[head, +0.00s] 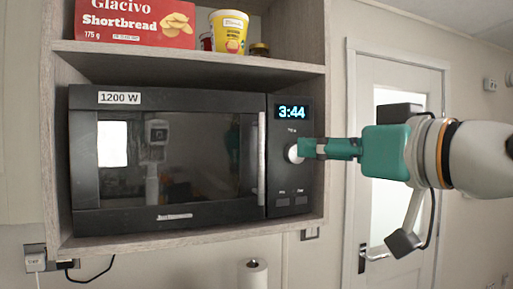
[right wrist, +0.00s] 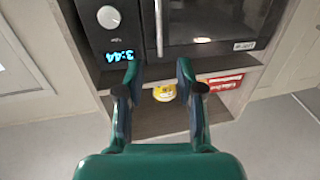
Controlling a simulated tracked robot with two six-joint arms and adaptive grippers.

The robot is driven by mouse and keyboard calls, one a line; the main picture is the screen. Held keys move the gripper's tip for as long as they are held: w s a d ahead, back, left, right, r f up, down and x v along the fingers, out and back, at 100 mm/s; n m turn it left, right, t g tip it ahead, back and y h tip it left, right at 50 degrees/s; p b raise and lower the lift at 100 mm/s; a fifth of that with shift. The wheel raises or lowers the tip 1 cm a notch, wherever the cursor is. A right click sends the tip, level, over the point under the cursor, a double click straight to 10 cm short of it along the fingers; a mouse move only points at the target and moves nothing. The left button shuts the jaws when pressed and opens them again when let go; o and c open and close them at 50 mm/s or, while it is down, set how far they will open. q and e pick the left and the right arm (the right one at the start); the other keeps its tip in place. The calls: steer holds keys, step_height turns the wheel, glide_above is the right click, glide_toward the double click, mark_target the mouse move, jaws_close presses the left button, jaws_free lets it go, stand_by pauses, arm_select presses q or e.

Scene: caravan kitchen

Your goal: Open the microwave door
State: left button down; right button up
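The black microwave (head: 168,215) sits in a wooden shelf niche in the head view, its door (head: 190,160) shut. Its upright silver handle (head: 262,158) is on the door's right edge, beside the control panel with a lit 3:44 display (head: 292,112) and a round knob (head: 294,154). My right gripper (head: 303,148) reaches in from the right, in front of the panel and partly over the knob, right of the handle. In the upside-down right wrist view its two fingers (right wrist: 158,72) are apart and empty, with the handle (right wrist: 158,28) beyond and between their lines. My left gripper is not in view.
A shelf above the microwave holds a red shortbread box (head: 135,24), a yellow tub (head: 229,32) and small jars. The niche's right side wall (head: 317,190) stands close to the panel. A white door (head: 385,90) is behind my right arm. A paper roll (head: 253,275) is below.

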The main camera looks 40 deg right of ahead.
mark_target(263, 144)
steer(key=w+p, duration=0.1)
steer(key=w, duration=0.3)
steer(key=w+p, duration=0.1)
steer(key=w, duration=0.4)
steer(key=w+p, duration=0.1)
steer(key=w, duration=0.4)
steer(key=shift+w+d+r+p, duration=0.1)
steer(key=shift+w+d+p, duration=0.15)
steer(key=shift+d+p, duration=0.05)
steer(key=shift+w, duration=0.6)
jaws_close()
